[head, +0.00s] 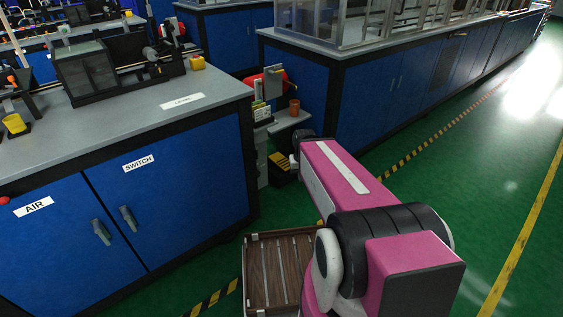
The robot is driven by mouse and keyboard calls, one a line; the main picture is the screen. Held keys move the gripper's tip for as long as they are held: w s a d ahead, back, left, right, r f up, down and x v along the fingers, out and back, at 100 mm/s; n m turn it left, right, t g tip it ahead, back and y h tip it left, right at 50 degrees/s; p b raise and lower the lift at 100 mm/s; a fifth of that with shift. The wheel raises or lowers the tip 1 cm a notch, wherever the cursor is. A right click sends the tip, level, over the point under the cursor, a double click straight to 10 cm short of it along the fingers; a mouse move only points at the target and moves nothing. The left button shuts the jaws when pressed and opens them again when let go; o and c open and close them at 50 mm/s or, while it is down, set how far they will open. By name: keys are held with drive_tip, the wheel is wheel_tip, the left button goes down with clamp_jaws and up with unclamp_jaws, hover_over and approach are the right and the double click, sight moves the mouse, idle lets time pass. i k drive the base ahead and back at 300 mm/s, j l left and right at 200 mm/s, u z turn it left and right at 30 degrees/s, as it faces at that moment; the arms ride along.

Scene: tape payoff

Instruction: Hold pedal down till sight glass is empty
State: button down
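A black item with yellow stripes (281,164) is low in the gap between the two blue benches; it may be the pedal, but I cannot tell for sure. My pink arm reaches from the lower right toward this gap, and its far end is just right of the striped item. My gripper is not visible; the arm's far end hides what lies beyond it. No sight glass can be made out for certain. A black machine with a clear-looking window (100,71) stands on the left bench.
The left blue bench (215,165) carries AIR and SWITCH labels. A small shelf with a brown cup (294,107) and a red part (275,79) are in the gap. A slatted wooden platform (262,275) is at the bottom. Green floor (470,185) is free at right.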

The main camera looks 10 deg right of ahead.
sight(279, 160)
drive_tip(key=i+l+u, duration=0.1)
drive_tip(key=l, duration=0.2)
drive_tip(key=i+l+u, duration=0.2)
drive_tip(key=l, duration=0.4)
drive_tip(key=i+l+u, duration=0.1)
drive_tip(key=l, duration=0.25)
drive_tip(key=i, duration=0.1)
